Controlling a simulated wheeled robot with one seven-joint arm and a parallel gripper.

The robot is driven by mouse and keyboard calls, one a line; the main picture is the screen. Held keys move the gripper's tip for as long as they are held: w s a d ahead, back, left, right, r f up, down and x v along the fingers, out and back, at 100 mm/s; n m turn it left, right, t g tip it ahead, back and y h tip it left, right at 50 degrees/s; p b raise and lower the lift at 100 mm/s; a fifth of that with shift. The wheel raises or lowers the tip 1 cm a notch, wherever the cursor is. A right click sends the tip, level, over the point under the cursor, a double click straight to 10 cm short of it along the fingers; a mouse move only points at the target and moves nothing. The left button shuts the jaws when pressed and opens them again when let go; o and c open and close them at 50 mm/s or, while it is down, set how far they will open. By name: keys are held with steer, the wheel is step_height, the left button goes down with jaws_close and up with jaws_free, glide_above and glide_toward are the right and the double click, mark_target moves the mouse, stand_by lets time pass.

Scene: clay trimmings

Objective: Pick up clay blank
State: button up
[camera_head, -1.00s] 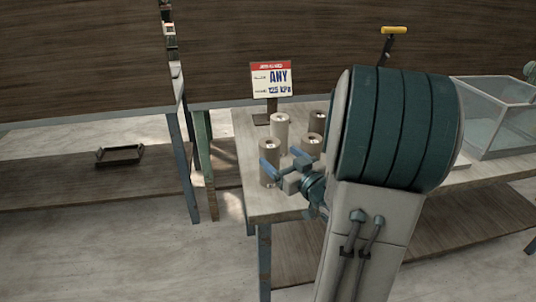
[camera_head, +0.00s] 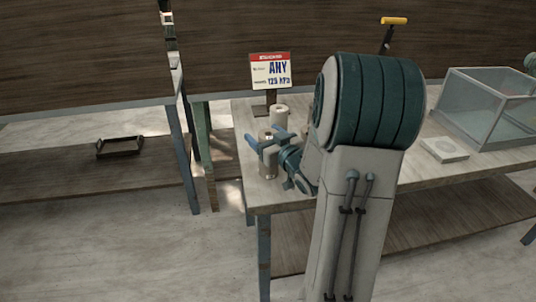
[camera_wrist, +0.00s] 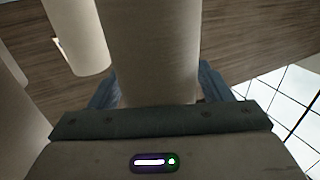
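Several clay blanks, pale grey-brown cylinders, stand upright on the worktable. The nearest blank (camera_head: 267,168) is at the table's front left corner, and another blank (camera_head: 279,115) stands behind it. My gripper (camera_head: 266,139) is at the nearest blank, with one blue finger on each side of it. In the wrist view, a large blank (camera_wrist: 157,50) stands between the fingers, close to both. The fingers look spread, and firm contact does not show. Further blanks (camera_wrist: 78,35) stand to its left there. My arm hides part of the table and other blanks.
The worktable (camera_head: 420,176) also bears a sign (camera_head: 270,71) on a stand, a pale square block (camera_head: 444,149) and a clear box (camera_head: 490,105). A dark tray (camera_head: 120,147) lies on a low shelf at left.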

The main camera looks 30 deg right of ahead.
jaws_close()
steer(key=shift+r, duration=0.15)
